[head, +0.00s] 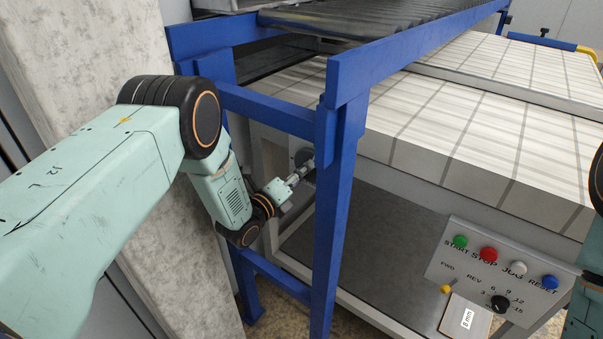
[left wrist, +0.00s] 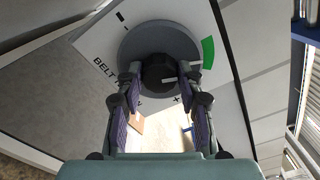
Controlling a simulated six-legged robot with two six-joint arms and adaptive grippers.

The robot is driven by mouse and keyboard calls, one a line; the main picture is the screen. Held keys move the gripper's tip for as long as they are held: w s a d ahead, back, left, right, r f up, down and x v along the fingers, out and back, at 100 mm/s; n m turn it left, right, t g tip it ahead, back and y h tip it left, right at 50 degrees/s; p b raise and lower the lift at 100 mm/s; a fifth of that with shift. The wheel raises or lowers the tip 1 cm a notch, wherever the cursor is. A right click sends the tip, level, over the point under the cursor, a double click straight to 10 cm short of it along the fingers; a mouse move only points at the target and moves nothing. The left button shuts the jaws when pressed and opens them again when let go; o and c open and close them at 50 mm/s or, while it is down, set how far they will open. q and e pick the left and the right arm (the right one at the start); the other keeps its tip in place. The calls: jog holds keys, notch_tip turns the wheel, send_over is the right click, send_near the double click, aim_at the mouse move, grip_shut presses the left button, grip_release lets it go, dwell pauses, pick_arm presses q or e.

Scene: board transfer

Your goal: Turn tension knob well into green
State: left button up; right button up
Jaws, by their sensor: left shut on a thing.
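The black tension knob (head: 303,157) sits on the side of the conveyor frame, partly hidden by a blue post. In the left wrist view the knob (left wrist: 155,68) is at the centre of a grey round dial (left wrist: 140,40). A green arc (left wrist: 208,52) lies at the dial's right edge. A light mark on the knob lies on its right side, near the right finger; I cannot tell whether it lines up with the green. My left gripper (left wrist: 160,78) is shut on the knob, one finger on each side. In the head view my left gripper (head: 295,178) reaches behind the blue post.
A blue frame post (head: 335,220) stands close beside my left gripper. A pale column (head: 130,110) stands behind my left arm. A control panel (head: 500,270) with coloured buttons is at the lower right. The plate around the dial (left wrist: 97,45) carries minus and plus signs and partly hidden lettering.

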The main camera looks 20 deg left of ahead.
pick_arm(q)
jog(key=shift+d, duration=0.1)
jog(key=o, duration=1.2)
jog(key=shift+s, duration=0.15)
jog(key=shift+v, duration=3.65)
